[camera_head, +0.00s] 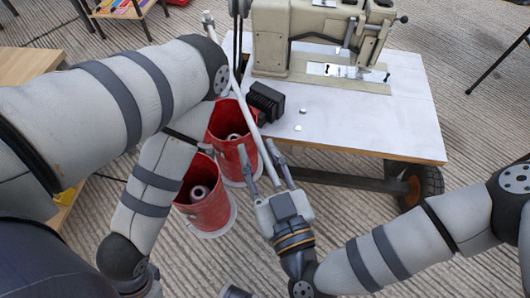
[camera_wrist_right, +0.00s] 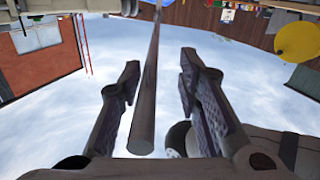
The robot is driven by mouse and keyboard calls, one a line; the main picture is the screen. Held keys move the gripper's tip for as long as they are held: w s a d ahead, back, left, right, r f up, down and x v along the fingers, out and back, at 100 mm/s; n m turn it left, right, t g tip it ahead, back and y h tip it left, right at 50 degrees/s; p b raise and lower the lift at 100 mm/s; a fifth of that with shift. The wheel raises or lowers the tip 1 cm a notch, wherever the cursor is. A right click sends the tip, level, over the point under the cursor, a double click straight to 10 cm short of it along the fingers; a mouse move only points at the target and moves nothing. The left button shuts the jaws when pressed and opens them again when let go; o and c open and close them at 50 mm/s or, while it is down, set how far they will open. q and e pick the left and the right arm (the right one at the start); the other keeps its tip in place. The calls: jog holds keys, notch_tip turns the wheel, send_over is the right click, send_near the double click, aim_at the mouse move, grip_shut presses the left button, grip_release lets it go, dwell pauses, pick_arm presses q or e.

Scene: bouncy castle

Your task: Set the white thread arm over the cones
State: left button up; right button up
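The white thread arm (camera_head: 239,98) is a long thin rod running from beside the sewing machine down to my right gripper (camera_head: 255,146). In the right wrist view the rod (camera_wrist_right: 149,85) passes between the two spread fingers, with a gap visible on each side. The right gripper is open around it. One cone (camera_head: 233,138) stands inside the farther red bucket, and another cone (camera_head: 199,192) is inside the nearer one. The rod's lower part passes to the right of the buckets. My left arm folds down on the left; its gripper is not clearly visible.
The farther red bucket (camera_head: 218,122) and nearer red bucket (camera_head: 211,214) stand beside the white-topped table (camera_head: 345,130).

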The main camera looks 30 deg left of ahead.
jog(key=v, duration=1.1)
jog(key=shift+s+d, duration=0.2)
jog(key=shift+s, duration=0.1)
